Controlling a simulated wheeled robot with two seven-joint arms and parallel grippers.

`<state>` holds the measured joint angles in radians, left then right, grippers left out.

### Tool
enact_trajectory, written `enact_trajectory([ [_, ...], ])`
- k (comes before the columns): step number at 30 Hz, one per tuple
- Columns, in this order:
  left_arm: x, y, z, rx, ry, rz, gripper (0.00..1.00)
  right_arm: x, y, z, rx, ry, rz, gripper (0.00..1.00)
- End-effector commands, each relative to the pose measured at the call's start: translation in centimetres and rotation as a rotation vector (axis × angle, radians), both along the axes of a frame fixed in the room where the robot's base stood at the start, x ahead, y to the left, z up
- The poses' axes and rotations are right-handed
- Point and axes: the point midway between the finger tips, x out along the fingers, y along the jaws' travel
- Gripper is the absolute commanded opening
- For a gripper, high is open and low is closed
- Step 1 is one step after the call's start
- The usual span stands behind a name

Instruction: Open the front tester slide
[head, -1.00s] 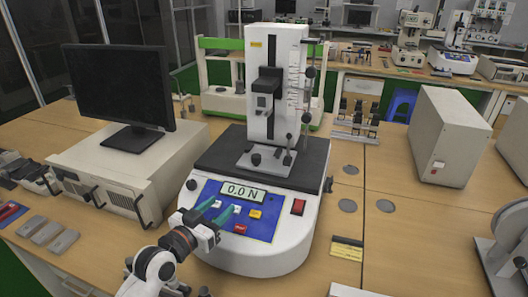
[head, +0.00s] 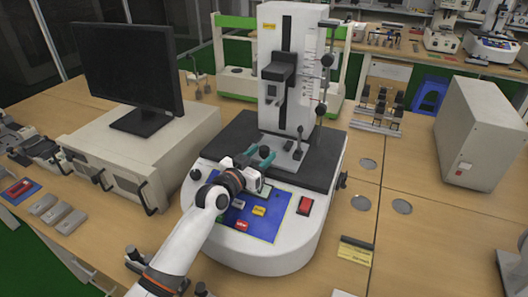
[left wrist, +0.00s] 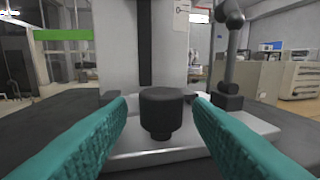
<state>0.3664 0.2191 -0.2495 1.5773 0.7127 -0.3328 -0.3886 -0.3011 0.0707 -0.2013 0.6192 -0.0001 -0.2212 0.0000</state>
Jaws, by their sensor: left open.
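The tester (head: 290,70) is a white column on a white base with a black top plate (head: 225,135). A grey metal slide plate (head: 285,153) lies at the column's foot; it also shows in the left wrist view (left wrist: 130,150). A black round knob (left wrist: 165,112) stands upright on its front. My left gripper (head: 262,156) is over the front of the tester, its teal fingers open. In the left wrist view the open fingers (left wrist: 160,100) flank the knob with gaps on both sides. In the head view the fingers mostly hide the knob. My right gripper is not in view.
A black lever (head: 299,135) stands at the plate's right. A monitor (head: 130,70) on a beige case is left; a white box (head: 480,130) is right.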

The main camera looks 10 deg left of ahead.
Motion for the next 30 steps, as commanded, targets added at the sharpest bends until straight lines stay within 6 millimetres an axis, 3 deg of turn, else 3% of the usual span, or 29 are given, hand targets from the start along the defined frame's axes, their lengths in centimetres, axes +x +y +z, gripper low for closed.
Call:
enact_trajectory([
  [6,1.5,-0.7,0.0,0.001,0.001,0.000,0.46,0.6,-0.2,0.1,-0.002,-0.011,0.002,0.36],
  [14,1.6,-0.7,0.0,0.001,0.001,0.000,0.46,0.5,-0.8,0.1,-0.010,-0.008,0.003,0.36],
  [23,1.6,-0.7,0.0,0.000,0.001,0.000,0.01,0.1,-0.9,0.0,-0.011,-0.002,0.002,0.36],
  [30,1.2,-0.6,0.0,0.002,0.002,0.000,0.00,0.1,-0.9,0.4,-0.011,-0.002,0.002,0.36],
])
